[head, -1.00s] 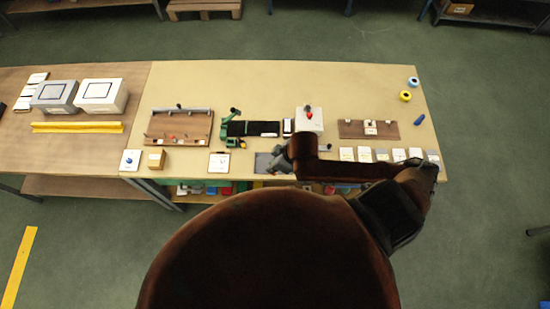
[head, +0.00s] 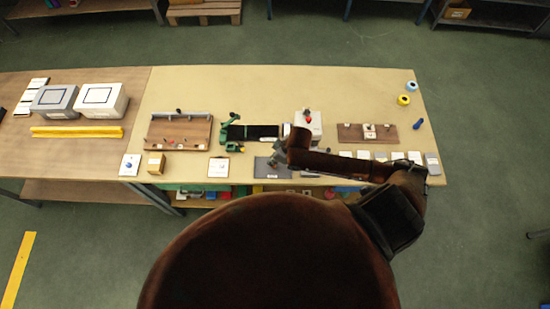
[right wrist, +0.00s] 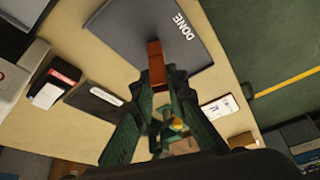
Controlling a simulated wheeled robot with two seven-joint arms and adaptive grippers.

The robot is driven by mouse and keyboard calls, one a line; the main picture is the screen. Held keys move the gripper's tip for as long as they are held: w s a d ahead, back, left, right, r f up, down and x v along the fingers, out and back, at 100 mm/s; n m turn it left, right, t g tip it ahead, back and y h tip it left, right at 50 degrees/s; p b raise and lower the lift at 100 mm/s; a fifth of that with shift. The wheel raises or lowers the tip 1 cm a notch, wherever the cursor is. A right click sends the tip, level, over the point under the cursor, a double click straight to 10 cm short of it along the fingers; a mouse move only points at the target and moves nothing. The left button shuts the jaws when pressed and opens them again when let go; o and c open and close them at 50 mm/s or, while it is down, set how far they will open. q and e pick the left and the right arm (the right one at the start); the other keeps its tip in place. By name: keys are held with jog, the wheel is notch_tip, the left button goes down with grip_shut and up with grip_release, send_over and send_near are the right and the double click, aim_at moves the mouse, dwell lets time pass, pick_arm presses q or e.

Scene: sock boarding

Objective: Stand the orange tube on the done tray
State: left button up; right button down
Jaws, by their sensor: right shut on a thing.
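The orange tube (right wrist: 155,54) is held between the green fingers of my right gripper (right wrist: 156,82) in the right wrist view. Its far end shows against the near part of the dark grey done tray (right wrist: 180,22), marked DONE. I cannot tell whether the tube touches the tray. In the head view the done tray (head: 268,171) lies at the table's front edge, and my right gripper (head: 281,160) is at its upper right. The tube is not clear in that view. My left gripper is not in view.
A white card (head: 218,167) lies left of the tray. A green fixture with a black strip (head: 252,132) is behind it. A light box with a red knob (head: 309,124) and a brown board (head: 367,133) stand further right. The back of the table is clear.

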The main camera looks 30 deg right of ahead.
jog(key=shift+f, duration=0.2)
jog(key=c, duration=1.9)
grip_release()
jog(key=v, duration=1.2)
jog(key=shift+r, duration=0.2)
jog(key=shift+w, duration=0.1)
